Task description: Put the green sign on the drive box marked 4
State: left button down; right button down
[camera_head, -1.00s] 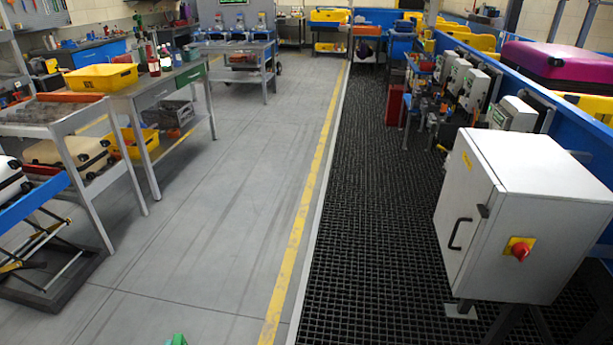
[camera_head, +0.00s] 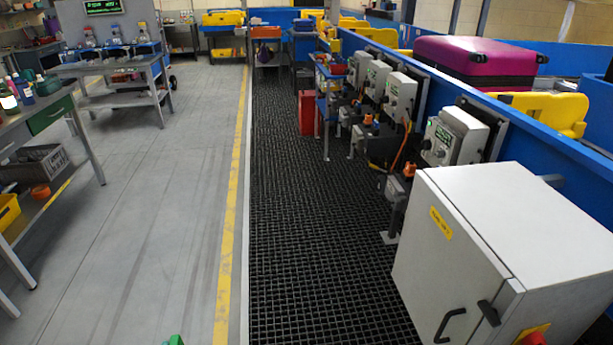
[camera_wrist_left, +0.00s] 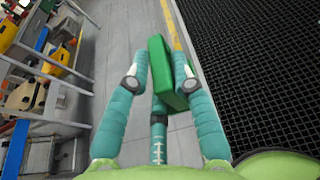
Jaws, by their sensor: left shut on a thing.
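My left gripper (camera_wrist_left: 161,82) is shut on the green sign (camera_wrist_left: 172,72), a flat green block between its teal fingers in the left wrist view. A small green piece, likely the sign's top (camera_head: 175,341), shows at the bottom edge of the head view. Several grey drive boxes with small displays stand in a row along the blue conveyor: the nearest drive box (camera_head: 453,137), another drive box (camera_head: 402,97) behind it, and others farther back. I cannot read a number on any of them. The sign is well apart from them. My right gripper is out of view.
A large pale cabinet (camera_head: 500,240) with a black handle and red knob stands close at right, before the drive boxes. Black grating (camera_head: 310,240) runs clear alongside. Workbenches (camera_head: 50,130) line the left. A magenta suitcase (camera_head: 475,62) lies on the conveyor.

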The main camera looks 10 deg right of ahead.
aim_at(465, 121)
jog(key=i+j+z, duration=0.1)
jog(key=i+z, duration=0.35)
jog(key=i+j+z, duration=0.2)
jog(key=i+z, duration=0.15)
jog(key=z, duration=0.15)
jog(key=i+j+z, duration=0.45)
jog(key=k+l, duration=0.05)
jog(key=k, duration=0.05)
